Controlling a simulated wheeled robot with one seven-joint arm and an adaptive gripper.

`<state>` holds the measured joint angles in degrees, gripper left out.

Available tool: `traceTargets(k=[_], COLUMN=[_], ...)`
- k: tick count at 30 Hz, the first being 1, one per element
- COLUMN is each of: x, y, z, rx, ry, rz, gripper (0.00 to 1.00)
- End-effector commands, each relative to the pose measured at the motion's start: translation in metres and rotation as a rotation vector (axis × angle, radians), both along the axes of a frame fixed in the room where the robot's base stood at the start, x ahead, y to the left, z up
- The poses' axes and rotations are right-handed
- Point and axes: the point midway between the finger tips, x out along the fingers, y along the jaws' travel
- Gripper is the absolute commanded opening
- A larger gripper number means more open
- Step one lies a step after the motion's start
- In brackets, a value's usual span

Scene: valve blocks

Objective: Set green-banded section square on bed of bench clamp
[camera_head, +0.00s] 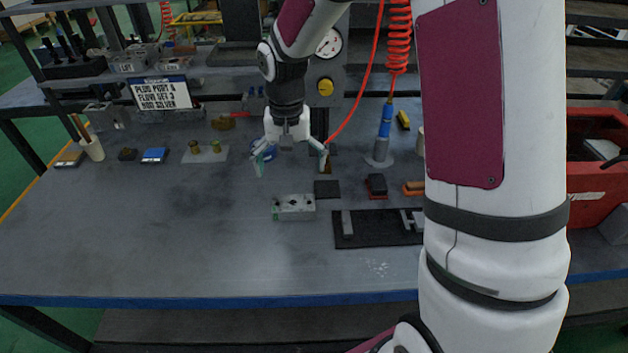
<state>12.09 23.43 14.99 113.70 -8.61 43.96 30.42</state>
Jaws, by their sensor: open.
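A silver-grey valve block (295,203) with dark holes on top lies on the bench, with a small green mark at its left end. It appears to be the green-banded section. The bench clamp (375,238), a black base plate with grey jaw pieces, lies to the right of the block, and my arm hides its right end. No block shows on the visible part of its bed. My gripper (292,168) points down with its fingers spread wide, open and empty. It is above and behind the block, apart from it.
Behind stand a blue-handled tool (383,135) on a coiled red hose, a sign (161,94) and a plate with brass fittings (204,153). A red bin (595,160) is at right. The front left bench is clear.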

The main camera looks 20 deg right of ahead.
Motion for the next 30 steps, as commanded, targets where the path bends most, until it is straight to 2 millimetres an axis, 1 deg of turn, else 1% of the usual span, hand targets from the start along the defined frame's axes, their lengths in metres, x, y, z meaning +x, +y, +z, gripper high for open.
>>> traceTargets(k=[2, 5, 8, 11, 15, 21, 25, 30], x=[-0.001, -0.008, -0.022, -0.042, -0.073, -0.122, -0.155, -0.198], y=[0.0, -0.001, -0.003, -0.005, -0.007, -0.009, -0.009, -0.009], z=[0.003, 0.015, 0.037, 0.063, 0.095, 0.13, 0.147, 0.16], rx=[-0.002, -0.012, -0.03, -0.05, -0.072, -0.091, -0.097, -0.092], ry=[-0.002, -0.013, -0.032, -0.056, -0.087, -0.132, -0.163, -0.206], rz=[0.003, 0.016, 0.042, 0.075, 0.119, 0.178, 0.216, 0.268], gripper=[1.0, 1.0, 1.0, 1.0, 1.0, 1.0, 1.0, 1.0])
